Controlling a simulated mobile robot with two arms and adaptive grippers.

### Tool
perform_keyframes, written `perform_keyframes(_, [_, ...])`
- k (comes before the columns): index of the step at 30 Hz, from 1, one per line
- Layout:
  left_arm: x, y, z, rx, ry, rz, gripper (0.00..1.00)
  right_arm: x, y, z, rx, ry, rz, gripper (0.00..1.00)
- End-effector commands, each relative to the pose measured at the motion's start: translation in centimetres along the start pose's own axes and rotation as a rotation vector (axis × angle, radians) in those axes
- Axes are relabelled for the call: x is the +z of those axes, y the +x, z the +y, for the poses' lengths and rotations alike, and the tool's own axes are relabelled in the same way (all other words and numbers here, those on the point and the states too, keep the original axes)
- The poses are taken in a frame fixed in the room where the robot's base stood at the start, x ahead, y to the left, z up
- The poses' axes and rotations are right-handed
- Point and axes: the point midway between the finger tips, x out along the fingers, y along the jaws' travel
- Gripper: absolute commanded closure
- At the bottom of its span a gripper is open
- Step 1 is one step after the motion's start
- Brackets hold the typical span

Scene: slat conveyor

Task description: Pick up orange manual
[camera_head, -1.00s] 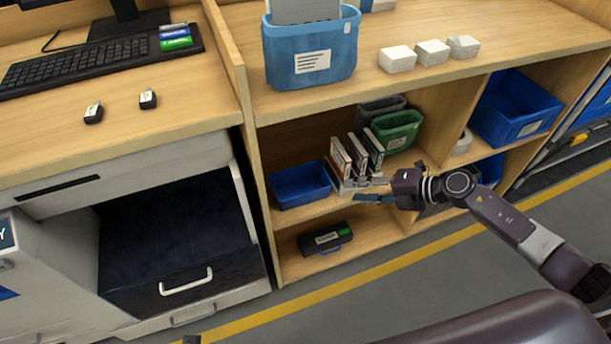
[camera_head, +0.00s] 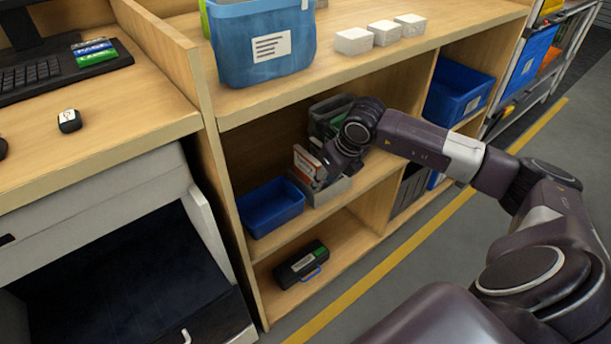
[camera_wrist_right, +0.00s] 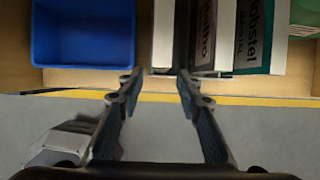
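An orange-and-white manual (camera_head: 306,164) stands upright in a pale holder (camera_head: 334,191) on the middle shelf. My right gripper (camera_head: 328,176) is at the holder and hides part of the manuals there. In the right wrist view, my right gripper (camera_wrist_right: 160,76) is open, its two fingers apart. A pale upright piece (camera_wrist_right: 164,42) shows between and beyond the fingertips; I cannot tell whether it is a manual or the holder's wall. To its right are a reddish-brown manual (camera_wrist_right: 203,38) and a dark teal manual (camera_wrist_right: 253,40) with lettering. My left gripper is not in view.
A blue bin (camera_head: 270,208) stands left of the holder; it also shows in the right wrist view (camera_wrist_right: 83,33). A green bin is partly hidden behind my arm. The shelf board above bears a large blue bin (camera_head: 262,48) and white boxes (camera_head: 353,41). A black case (camera_head: 301,266) lies below.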

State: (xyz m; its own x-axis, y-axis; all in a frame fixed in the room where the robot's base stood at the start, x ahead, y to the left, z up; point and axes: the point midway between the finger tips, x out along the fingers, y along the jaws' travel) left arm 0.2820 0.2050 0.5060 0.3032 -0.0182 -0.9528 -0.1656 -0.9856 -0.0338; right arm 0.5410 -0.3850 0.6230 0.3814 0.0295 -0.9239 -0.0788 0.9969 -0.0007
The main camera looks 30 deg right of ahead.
Motion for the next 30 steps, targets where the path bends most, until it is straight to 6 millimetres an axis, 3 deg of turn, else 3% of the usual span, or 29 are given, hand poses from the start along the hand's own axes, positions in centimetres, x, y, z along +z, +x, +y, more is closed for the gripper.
perform_keyframes(10, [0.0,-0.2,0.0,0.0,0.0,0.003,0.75,2.6,1.1,0.0,0.001,0.002,-0.001,0.67])
perform_keyframes(19, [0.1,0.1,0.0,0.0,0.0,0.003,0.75,6.4,2.7,0.1,0.002,0.001,-0.001,0.67])
perform_keyframes(22, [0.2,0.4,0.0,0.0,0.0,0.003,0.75,6.1,3.7,0.1,0.002,0.001,0.002,0.67])
perform_keyframes(30, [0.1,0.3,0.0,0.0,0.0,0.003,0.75,6.1,3.8,0.0,0.0,0.0,0.001,0.69])
